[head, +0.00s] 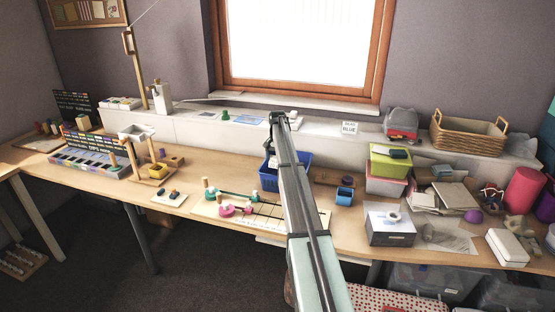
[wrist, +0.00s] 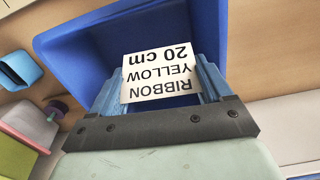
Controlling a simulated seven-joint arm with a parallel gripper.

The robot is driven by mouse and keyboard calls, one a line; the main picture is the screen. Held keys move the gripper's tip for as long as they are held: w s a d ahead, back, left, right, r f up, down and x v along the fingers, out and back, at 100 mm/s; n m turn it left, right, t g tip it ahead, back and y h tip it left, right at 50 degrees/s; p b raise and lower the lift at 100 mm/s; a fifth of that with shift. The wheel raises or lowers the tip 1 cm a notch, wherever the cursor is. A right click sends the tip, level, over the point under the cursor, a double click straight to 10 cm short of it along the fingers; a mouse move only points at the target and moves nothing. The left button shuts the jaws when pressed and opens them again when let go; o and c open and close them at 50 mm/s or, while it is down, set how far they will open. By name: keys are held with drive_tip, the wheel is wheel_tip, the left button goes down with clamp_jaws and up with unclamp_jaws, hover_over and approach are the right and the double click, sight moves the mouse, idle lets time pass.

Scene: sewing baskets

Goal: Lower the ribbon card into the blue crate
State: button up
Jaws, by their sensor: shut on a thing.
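The ribbon card (wrist: 160,84) is white with dark print reading "RIBBON YELLOW 20 cm", upside down in the wrist view. My gripper (wrist: 158,72) is shut on it, with a blue finger at each side. The blue crate (wrist: 75,58) lies beyond the fingertips, and the card overlaps its opening in the picture. I cannot tell how deep the card sits or whether it touches the crate. In the head view the blue crate (head: 268,181) stands on the bench, partly hidden behind my arm. My fingers and the card are hidden there.
A small blue cup (head: 345,196) stands right of the crate. A board with pink and green parts (head: 235,209) lies in front. A green-topped box stack (head: 389,165) and a grey box (head: 389,226) stand further right. A raised ledge runs behind.

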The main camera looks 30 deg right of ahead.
drive_tip(key=shift+f, duration=2.85)
drive_tip(key=shift+o, duration=0.3)
drive_tip(key=shift+f, duration=2.5)
idle(0.6)
drive_tip(key=o, duration=0.9)
drive_tip(key=shift+c, duration=0.2)
drive_tip(key=shift+r, duration=0.1)
wheel_tip(320, 180, up, 14)
drive_tip(key=shift+f, duration=0.15)
